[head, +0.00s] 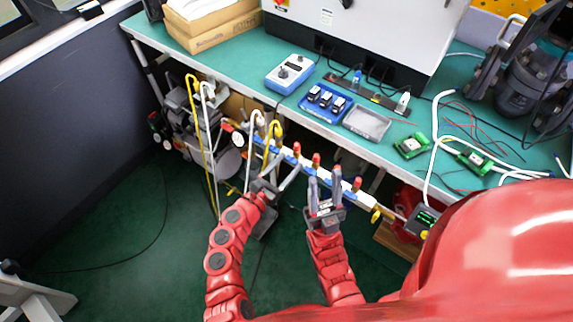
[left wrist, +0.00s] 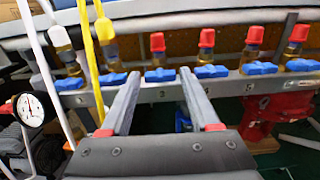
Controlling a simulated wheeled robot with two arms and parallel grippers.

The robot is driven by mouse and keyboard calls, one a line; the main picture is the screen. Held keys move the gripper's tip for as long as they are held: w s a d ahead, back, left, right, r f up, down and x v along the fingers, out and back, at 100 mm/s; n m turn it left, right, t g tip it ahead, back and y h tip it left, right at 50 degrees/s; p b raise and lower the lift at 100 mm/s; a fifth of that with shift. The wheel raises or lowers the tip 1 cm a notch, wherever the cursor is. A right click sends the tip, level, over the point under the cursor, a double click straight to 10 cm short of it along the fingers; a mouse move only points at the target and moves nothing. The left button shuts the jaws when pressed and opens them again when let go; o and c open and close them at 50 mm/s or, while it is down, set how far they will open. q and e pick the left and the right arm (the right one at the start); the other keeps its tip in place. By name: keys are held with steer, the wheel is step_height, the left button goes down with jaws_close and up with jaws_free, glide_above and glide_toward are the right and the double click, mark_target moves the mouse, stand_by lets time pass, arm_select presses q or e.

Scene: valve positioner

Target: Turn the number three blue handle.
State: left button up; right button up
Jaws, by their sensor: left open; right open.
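The manifold bar carries a row of blue handles with printed numbers below them. The number three blue handle (left wrist: 160,74) lies crosswise above the printed 3 in the left wrist view, under a red-capped fitting (left wrist: 157,43). My left gripper (left wrist: 159,73) is open, its two fingertips to either side of this handle in the picture. I cannot tell whether they reach around it or stop short of it. In the head view my left gripper (head: 284,165) is at the manifold's front. My right gripper (head: 324,175) is open and empty, to the right of it.
Neighbouring blue handles flank it, the second (left wrist: 112,78) left and the fourth (left wrist: 211,71) right. Yellow (left wrist: 90,60) and white (left wrist: 42,60) hoses hang left, beside a pressure gauge (left wrist: 30,109). The green bench (head: 235,65) overhangs behind. The floor (head: 110,220) at left is mostly clear.

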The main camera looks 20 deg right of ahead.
arm_select(q)
jaws_close()
steer(key=shift+m, duration=0.3)
steer(key=m+b, duration=0.2)
steer(key=shift+f+m, duration=0.2)
steer(key=shift+m, duration=0.1)
steer(key=shift+s+m+b, duration=0.1)
steer(key=shift+m+b, duration=5.6)
steer(key=shift+m, duration=1.6)
